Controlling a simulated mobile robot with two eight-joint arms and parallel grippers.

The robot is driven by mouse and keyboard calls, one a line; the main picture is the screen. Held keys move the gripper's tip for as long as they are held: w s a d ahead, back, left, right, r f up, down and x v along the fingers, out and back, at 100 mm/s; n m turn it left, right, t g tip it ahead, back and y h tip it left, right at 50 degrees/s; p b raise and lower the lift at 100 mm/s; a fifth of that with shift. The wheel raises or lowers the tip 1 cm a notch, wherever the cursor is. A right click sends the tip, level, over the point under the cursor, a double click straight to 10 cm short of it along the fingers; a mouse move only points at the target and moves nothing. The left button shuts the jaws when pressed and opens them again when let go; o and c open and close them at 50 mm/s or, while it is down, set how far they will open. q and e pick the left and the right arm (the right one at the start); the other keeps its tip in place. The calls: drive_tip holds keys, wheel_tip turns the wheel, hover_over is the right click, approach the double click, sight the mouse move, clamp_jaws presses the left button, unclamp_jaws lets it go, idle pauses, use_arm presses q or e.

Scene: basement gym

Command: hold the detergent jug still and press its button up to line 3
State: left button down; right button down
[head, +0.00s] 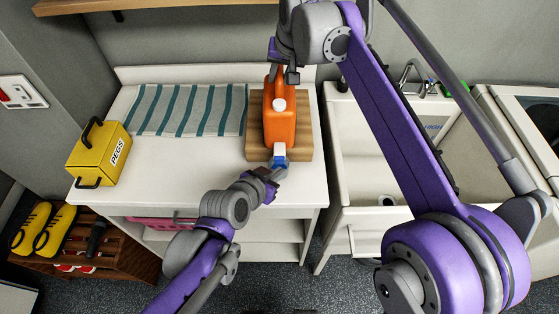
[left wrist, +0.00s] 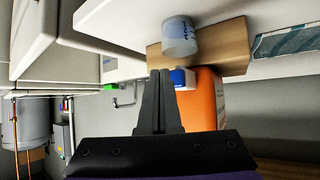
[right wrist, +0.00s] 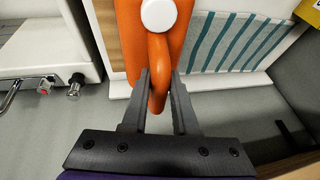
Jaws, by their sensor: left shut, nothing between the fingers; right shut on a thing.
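The orange detergent jug (head: 281,130) lies on a wooden block on the white counter, white cap (head: 279,105) upward. Its blue button (left wrist: 179,78) is on the spout at the front end. A translucent measuring cup (left wrist: 180,38) with blue markings sits by the spout; its fill level cannot be read. My left gripper (left wrist: 160,73) is shut and empty, its tips close beside the button; I cannot tell whether they touch it.
The wooden block (head: 304,140) stands near the counter's front edge. A striped towel (head: 190,109) and a yellow pegs box (head: 92,160) are to the left. A white sink (head: 360,150) is to the right, below my right arm. The counter's front left is clear.

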use_arm(q)
drive_tip(key=shift+w, duration=0.4)
drive_tip(key=shift+w, duration=0.65)
idle(0.9)
drive_tip(key=shift+s, duration=1.1)
drive_tip(key=shift+s, duration=2.5)
idle(0.3)
